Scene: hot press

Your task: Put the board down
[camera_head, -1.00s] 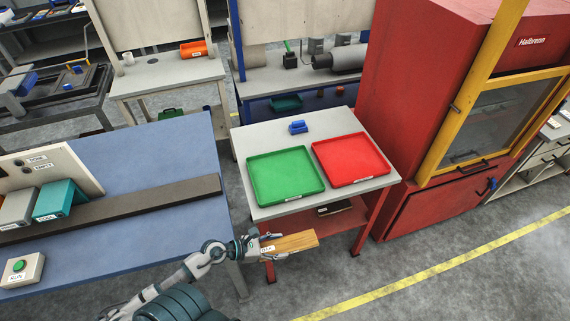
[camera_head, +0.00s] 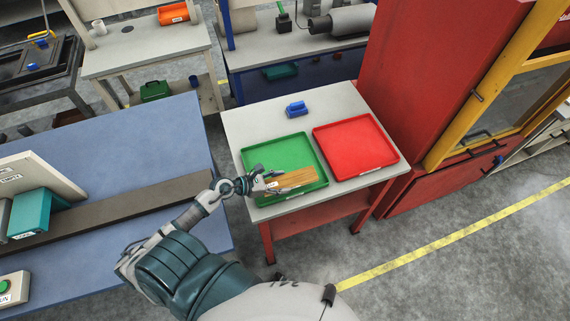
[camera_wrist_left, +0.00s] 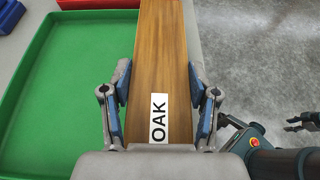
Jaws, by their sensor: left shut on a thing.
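My left gripper (camera_head: 272,183) is shut on a brown wooden board (camera_head: 294,180), gripping it across its width near one end. In the left wrist view the board (camera_wrist_left: 163,45) carries a white label reading OAK and lies between the two fingers (camera_wrist_left: 160,85). In the head view the board appears over the front part of the green tray (camera_head: 280,148). In the wrist view it covers one edge of the green tray (camera_wrist_left: 60,90). I cannot tell whether it touches the tray. My right gripper (camera_wrist_left: 298,122) shows small at the right of the wrist view, its fingers apart and empty.
A red tray (camera_head: 355,147) sits beside the green one on a light-topped table (camera_head: 250,123). A blue object (camera_head: 296,109) lies behind them. A red press cabinet (camera_head: 415,80) stands to the right. A blue workbench (camera_head: 150,140) is at the left.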

